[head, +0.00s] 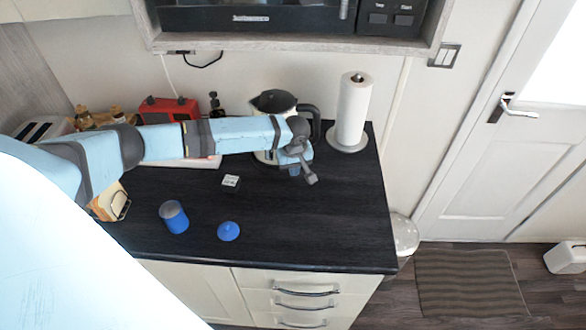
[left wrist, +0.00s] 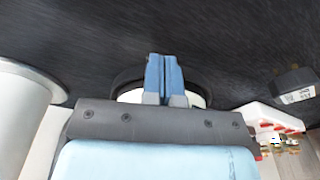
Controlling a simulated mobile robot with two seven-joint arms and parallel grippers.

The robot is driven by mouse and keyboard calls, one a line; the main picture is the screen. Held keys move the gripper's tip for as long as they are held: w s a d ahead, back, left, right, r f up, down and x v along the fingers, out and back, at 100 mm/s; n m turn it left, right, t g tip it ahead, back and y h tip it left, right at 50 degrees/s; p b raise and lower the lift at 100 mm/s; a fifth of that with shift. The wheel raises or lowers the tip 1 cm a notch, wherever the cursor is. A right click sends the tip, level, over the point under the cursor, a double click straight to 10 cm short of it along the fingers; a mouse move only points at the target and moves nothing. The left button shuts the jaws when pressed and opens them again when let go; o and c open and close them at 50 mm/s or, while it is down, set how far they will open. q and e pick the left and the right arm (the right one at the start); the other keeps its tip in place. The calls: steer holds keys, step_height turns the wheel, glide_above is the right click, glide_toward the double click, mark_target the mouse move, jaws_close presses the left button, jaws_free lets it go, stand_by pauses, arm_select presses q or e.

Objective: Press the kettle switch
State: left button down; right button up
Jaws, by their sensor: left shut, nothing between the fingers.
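The kettle (head: 272,100) stands at the back of the dark worktop, with a black lid and a black handle on its right side. My left arm crosses in front of it and hides most of its pale body; its switch cannot be made out. My left gripper (head: 296,171) is shut and empty, at the kettle's front right, low near the worktop. In the left wrist view the blue fingers (left wrist: 163,78) are together, in front of the kettle's round dark-and-white base (left wrist: 130,84). I cannot tell whether they touch it. My right gripper is not in view.
A paper towel roll (head: 354,110) stands close right of the kettle. A red toaster-like item (head: 168,108) is at the back left. A small white-faced box (head: 231,181), a blue canister (head: 173,217) and a blue lid (head: 228,231) lie forward. The front right worktop is clear.

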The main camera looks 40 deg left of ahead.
arm_select(q)
steer(key=s+d+r+p, duration=0.1)
steer(key=d+p, duration=0.1)
steer(key=shift+s+r+p, duration=0.15)
steer(key=shift+s+p, duration=0.15)
steer(key=shift+s, duration=0.1)
steer(key=shift+d, duration=0.15)
step_height(320, 180, up, 2)
steer(key=shift+r+b, duration=0.15)
steer(key=shift+b, duration=0.25)
step_height(320, 180, up, 11)
steer(key=s+d+b, duration=0.1)
steer(key=shift+r, duration=0.15)
steer(key=shift+s, duration=0.1)
